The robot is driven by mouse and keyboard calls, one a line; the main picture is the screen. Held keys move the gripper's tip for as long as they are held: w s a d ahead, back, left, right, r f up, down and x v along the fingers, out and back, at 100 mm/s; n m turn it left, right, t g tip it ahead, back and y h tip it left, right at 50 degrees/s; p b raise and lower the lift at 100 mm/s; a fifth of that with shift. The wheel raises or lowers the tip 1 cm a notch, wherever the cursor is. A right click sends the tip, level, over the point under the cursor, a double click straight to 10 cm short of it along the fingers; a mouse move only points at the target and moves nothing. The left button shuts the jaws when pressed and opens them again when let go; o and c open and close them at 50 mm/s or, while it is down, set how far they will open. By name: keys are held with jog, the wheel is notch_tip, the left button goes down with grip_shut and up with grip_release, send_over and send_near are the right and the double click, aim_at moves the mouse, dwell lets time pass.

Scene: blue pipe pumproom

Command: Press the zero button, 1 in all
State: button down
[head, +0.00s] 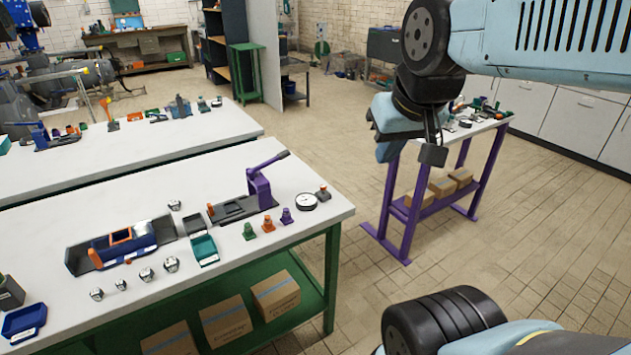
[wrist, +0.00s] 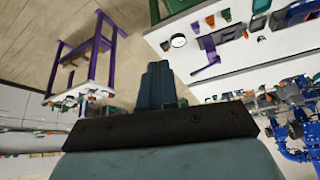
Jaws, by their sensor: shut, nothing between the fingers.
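My gripper (wrist: 158,72) is shut and empty in the wrist view, its blue-grey fingers together. In the head view the end of my arm hangs right of the near white bench (head: 330,212), above the floor and apart from everything. A small dark block with a reddish top (head: 322,192) stands at the bench's right corner; it may be the zero button, but no label is readable. A round white dial gauge (head: 306,202) lies beside it. The gauge also shows in the wrist view (wrist: 178,41), above and right of the fingertips.
Purple, orange and green knobs (head: 268,224) stand left of the gauge. A blue tool tray (head: 122,243) is further left. A purple-legged table (head: 403,215) stands right, with open floor between.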

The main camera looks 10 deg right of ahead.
jog(key=w+a+f+m+y, duration=0.2)
jog(key=w+a+m+y, duration=0.25)
jog(key=w, duration=0.55)
jog(key=m+t, duration=0.2)
jog(key=m, duration=1.5)
send_over(325, 188)
notch_tip(325, 188, down, 18)
jog(key=r, duration=0.1)
jog(key=shift+w+d+f, duration=0.1)
jog(key=shift+f, duration=0.15)
jog(key=shift+f+n, duration=0.1)
jog(key=shift+n, duration=0.15)
jog(key=shift+f, duration=4.3)
jog(key=shift+f, duration=0.1)
jog(key=shift+f, duration=0.25)
